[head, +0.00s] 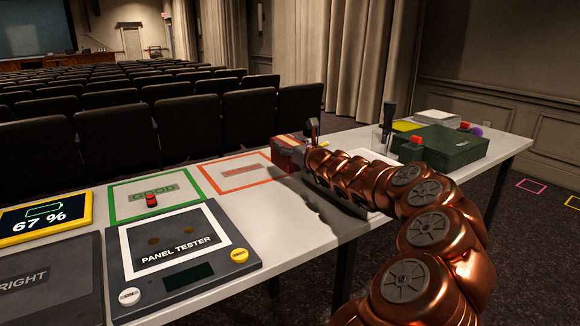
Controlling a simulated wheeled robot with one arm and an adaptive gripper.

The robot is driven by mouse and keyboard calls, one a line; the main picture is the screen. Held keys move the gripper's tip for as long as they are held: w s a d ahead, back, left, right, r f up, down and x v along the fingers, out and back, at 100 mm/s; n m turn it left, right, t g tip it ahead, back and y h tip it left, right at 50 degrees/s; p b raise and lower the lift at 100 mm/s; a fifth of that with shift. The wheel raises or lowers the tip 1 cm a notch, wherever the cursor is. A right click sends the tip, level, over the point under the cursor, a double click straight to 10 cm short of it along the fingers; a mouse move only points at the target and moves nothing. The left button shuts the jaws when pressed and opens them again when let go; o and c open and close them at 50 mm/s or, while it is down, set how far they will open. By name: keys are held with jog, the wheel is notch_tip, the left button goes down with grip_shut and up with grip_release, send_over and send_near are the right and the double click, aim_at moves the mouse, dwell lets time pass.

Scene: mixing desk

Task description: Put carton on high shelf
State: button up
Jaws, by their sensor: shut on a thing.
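A red carton (287,153) with a pale band on top is at the far side of the white desk, by the right end of the red-orange outlined area. My copper-coloured arm reaches to it from the lower right. My gripper (309,137) is shut on the carton at its right side; the fingers are small and partly hidden by the arm. I cannot tell whether the carton touches the desk or hangs just above it. No high shelf shows in this view.
The white desk (290,228) holds a panel tester (178,256), a green "GOOD" frame (114,203) with a small red item (151,200), and a yellow-edged display (47,219). A dark green case (440,147) stands right of my arm. Rows of seats (195,125) lie behind.

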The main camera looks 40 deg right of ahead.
aim_at(289, 160)
jog(key=shift+f+b, duration=0.9)
jog(key=shift+f, duration=1.6)
jog(key=shift+f, duration=0.2)
jog(key=o, duration=1.2)
jog(key=shift+r, duration=0.2)
